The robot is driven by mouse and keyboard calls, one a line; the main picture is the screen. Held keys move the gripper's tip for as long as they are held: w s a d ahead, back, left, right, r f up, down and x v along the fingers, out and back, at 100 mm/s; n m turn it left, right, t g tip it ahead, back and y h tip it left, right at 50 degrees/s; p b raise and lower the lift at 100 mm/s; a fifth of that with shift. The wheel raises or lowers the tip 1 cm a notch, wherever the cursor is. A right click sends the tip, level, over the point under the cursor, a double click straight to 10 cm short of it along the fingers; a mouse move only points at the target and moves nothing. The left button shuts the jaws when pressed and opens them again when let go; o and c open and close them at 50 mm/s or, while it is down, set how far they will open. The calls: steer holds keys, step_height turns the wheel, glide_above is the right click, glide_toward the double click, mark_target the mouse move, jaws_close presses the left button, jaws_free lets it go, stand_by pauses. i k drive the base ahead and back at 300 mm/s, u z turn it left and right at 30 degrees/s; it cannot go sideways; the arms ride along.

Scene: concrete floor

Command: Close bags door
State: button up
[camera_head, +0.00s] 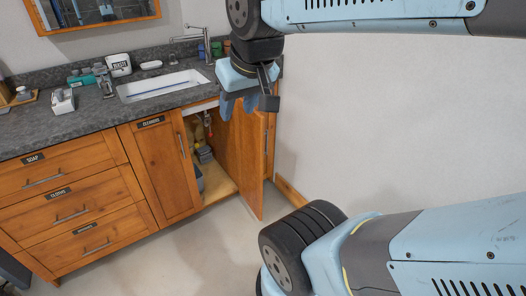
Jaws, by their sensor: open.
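The wooden cabinet door (245,155) on the right end of the vanity stands open, swung out toward the wall. No label is readable on it, so I cannot tell from the picture that it is the bags door. My gripper (249,105) is open, in front of the top of this door in the picture. It hides part of the door's upper edge; I cannot tell whether it touches the door.
The cabinet interior (210,185) shows pipes and stored items. The counter (60,125) holds a sink (163,86) and small items. A white wall (400,125) is close on the right.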

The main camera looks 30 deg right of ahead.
mark_target(249, 133)
steer(key=z, duration=0.6)
steer(key=i, duration=0.9)
steer(key=z, duration=0.1)
steer(key=k, duration=0.45)
steer(key=z, duration=0.4)
steer(key=i, duration=0.15)
steer(key=u, duration=0.55)
